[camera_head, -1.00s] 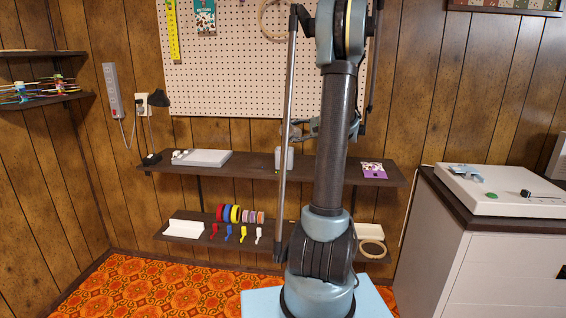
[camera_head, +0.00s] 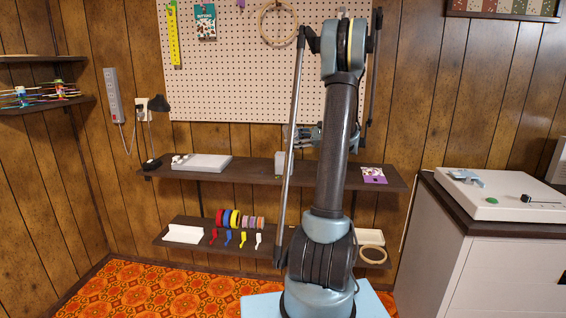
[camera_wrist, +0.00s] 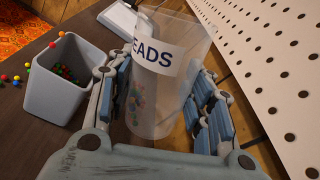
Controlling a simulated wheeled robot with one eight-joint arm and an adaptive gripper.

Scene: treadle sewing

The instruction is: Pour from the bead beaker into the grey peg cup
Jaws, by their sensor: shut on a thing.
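The bead beaker (camera_wrist: 168,45) is clear, with a white label reading "EADS" in the wrist view. My gripper (camera_wrist: 165,100) is shut around it, with a finger on each side. Several coloured beads lie inside, low along its left wall. The grey peg cup (camera_wrist: 52,95) stands on the dark shelf left of the beaker, apart from it, with several coloured beads inside. In the head view, my gripper (camera_head: 308,137) is mostly hidden behind my arm, just above the shelf. The cup (camera_head: 280,163) is partly hidden there, and the beaker cannot be made out.
Several loose beads (camera_wrist: 16,77) lie on the shelf around the cup. The pegboard (camera_wrist: 275,60) rises close to the right of the beaker. A white flat box (camera_head: 202,162) lies on the upper shelf to the left, and a purple packet (camera_head: 373,175) to the right.

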